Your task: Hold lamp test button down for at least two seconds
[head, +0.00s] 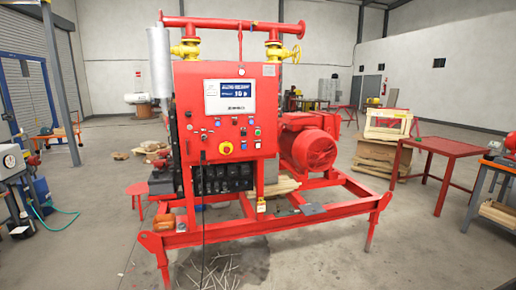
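The red control panel (226,107) stands upright at the front of the pump skid (290,226). Below its lit display (228,95) is a row of small buttons and knobs. They include a blue one (235,121), a green one (257,132) and a white one (257,144). A yellow-and-red emergency stop (226,148) sits lower down. The labels are too small to read, so I cannot tell which is the lamp test button. Neither of my grippers shows in the head view.
The skid's red frame (331,211) juts out in front of the panel. A red motor (314,148) sits to the right of it. A red table (445,147) stands further right, and equipment (14,170) stands at the left edge.

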